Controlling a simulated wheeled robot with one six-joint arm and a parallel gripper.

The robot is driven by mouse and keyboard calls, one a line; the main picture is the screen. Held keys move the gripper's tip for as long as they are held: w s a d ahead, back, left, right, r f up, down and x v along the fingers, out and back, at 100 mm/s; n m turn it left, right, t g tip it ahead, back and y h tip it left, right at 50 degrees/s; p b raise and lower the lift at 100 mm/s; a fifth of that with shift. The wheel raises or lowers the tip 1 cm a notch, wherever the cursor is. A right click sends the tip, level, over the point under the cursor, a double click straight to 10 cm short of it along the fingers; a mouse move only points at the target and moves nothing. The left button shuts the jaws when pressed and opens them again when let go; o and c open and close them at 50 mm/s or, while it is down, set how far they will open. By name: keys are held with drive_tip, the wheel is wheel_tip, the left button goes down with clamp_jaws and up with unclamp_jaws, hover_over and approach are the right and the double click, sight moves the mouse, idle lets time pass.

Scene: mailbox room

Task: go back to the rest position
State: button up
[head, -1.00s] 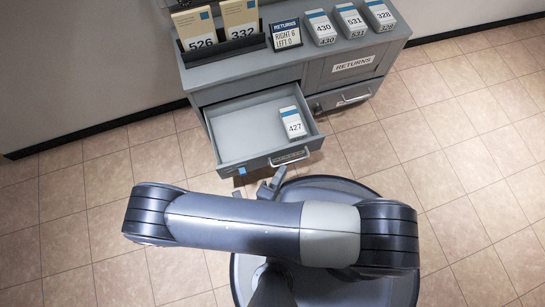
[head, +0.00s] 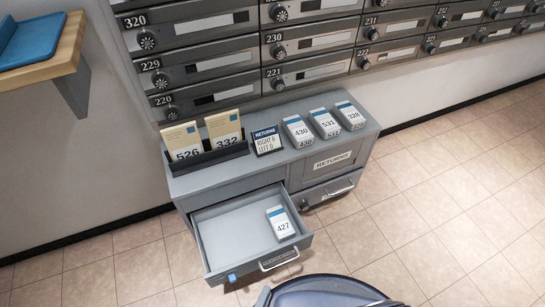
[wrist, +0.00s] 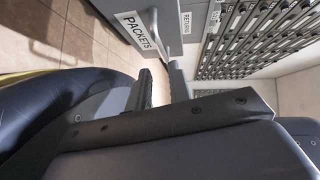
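My gripper (wrist: 162,86) shows in the wrist view, with a gap between its two fingers and nothing seen in it. It is clear of the cabinet front, whose PACKETS label (wrist: 140,31) shows beyond the fingers. My arm and gripper are out of the head view; only a rounded dark part of my base shows at its bottom edge.
The grey cabinet's upper left drawer (head: 213,229) stands open with packet 427 (head: 281,223) inside. Packets 430 (head: 298,131), 531 (head: 325,123) and 328 (head: 350,115) stand on top, beside envelopes in a rack (head: 210,157). A wooden shelf (head: 72,45) juts out left. Floor at right is clear.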

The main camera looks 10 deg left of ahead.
sight(279, 264)
drive_tip(key=shift+b+x, duration=1.2)
drive_tip(key=shift+x, duration=4.25)
